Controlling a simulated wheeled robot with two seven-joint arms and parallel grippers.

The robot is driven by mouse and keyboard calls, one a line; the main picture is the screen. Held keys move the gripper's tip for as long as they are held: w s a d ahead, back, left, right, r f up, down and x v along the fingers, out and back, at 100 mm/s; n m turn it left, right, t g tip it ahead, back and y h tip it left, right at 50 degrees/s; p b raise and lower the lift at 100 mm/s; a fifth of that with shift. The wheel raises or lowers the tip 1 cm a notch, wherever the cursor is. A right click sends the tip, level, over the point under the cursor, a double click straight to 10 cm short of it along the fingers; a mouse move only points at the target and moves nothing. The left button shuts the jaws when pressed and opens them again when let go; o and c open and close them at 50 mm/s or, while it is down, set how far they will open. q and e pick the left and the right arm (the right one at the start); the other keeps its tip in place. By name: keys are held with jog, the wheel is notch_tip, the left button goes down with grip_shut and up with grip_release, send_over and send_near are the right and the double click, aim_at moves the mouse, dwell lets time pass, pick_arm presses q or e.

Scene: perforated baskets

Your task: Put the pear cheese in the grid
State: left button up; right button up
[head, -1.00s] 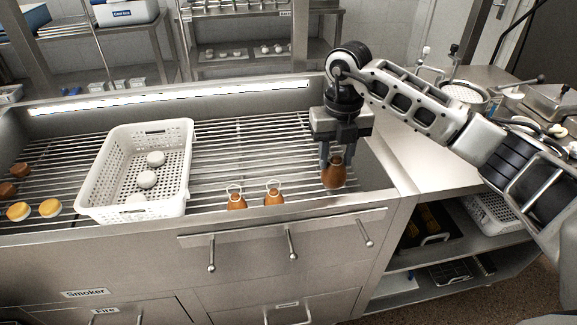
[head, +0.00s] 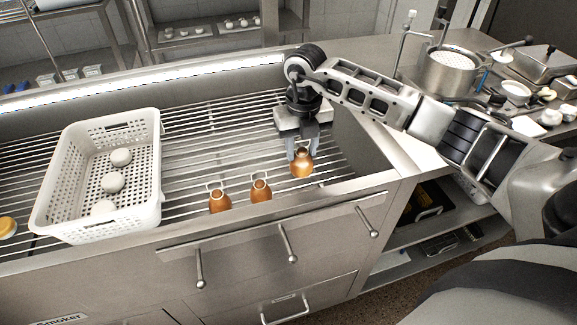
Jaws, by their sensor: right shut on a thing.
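My right gripper (head: 302,152) points down over the right end of the grill grid (head: 215,135) and is shut on an orange-brown pear cheese (head: 302,164). The cheese hangs upright between the fingertips, at or just above the bars; I cannot tell if it touches them. Two more pear cheeses with string loops, one (head: 220,201) at left and one (head: 261,190) at right, stand near the grid's front edge, left of the gripper. My left gripper is not in view.
A white perforated basket (head: 148,212) with several round white cheeses (head: 113,181) stands on the grid at left. A round yellow-orange cheese (head: 7,227) lies at the far left edge. The grid between basket and gripper is mostly clear. A steel pot (head: 447,75) stands on the right counter.

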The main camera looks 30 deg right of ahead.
aim_at(302, 148)
notch_tip(302, 148, down, 8)
jog(key=shift+r, duration=0.1)
jog(key=o, duration=1.1)
notch_tip(302, 148, up, 12)
jog(key=shift+r+b, duration=0.1)
jog(key=shift+b, duration=0.25)
